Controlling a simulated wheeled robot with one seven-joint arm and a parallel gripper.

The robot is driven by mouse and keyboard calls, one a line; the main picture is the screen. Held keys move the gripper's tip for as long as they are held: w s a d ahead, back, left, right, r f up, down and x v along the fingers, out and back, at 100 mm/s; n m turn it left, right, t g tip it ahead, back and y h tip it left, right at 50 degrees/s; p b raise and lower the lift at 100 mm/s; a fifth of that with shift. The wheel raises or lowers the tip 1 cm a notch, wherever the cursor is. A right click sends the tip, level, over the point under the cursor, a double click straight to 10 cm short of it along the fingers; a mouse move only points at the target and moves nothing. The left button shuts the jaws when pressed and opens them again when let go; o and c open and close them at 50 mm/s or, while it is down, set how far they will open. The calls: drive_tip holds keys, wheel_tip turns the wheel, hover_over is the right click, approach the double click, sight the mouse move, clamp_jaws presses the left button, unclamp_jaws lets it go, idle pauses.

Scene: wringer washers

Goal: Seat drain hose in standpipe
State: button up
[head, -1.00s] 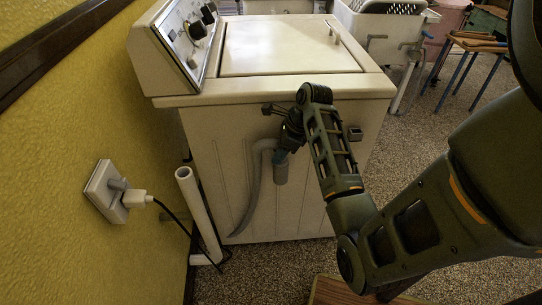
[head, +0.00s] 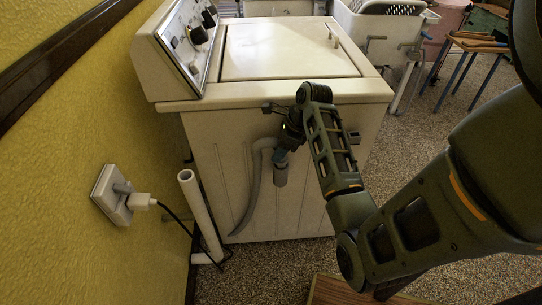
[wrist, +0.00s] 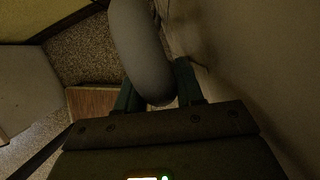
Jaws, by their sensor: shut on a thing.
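The grey drain hose (head: 251,197) runs up the side of the washer (head: 240,130), bends over at the top and ends in a thicker grey piece (head: 280,175) pointing down. My gripper (head: 283,154) is shut on the hose near this downturned end, close to the washer's side panel. In the wrist view the hose (wrist: 140,50) passes between the teal fingers (wrist: 157,95). The white standpipe (head: 200,212) stands open-topped and slightly tilted in the picture, left of the washer near the wall. The hose end is apart from it, to its right.
A wooden surface (head: 330,290) lies at the bottom. Speckled floor (head: 270,270) is open before the washer.

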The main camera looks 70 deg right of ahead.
drive_tip(key=shift+r+p, duration=3.1)
drive_tip(key=shift+p, duration=0.65)
drive_tip(key=shift+r+p, duration=0.55)
drive_tip(key=shift+r, duration=0.7)
drive_tip(key=shift+w, duration=0.25)
